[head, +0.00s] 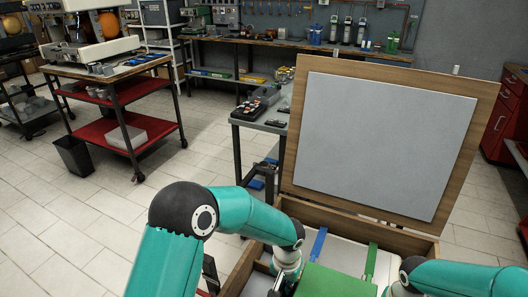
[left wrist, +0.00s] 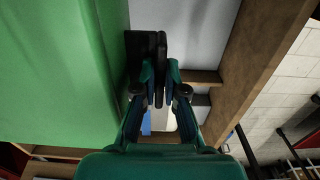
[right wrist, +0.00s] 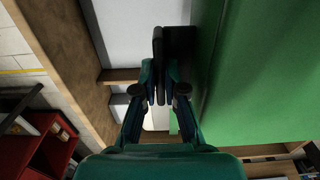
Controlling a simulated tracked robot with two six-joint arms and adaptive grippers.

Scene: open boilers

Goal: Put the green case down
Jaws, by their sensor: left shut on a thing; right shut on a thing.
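The green case (head: 335,283) is at the bottom of the head view, over or in the open wooden box (head: 243,268). I cannot tell whether it touches the box floor. My left gripper (left wrist: 160,80) is shut on a black handle on the case's side; the green wall (left wrist: 60,70) fills the left of the left wrist view. My right gripper (right wrist: 158,80) is shut on a black handle on the opposite side; the green wall (right wrist: 260,80) fills the right of the right wrist view. The case's underside is hidden.
The box's raised lid (head: 390,145), wood with a grey panel, stands behind the case. A blue strip (head: 318,243) and a green strip (head: 370,262) lie in the box. A side table (head: 265,118) stands behind left. Tiled floor (head: 70,215) is free at left.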

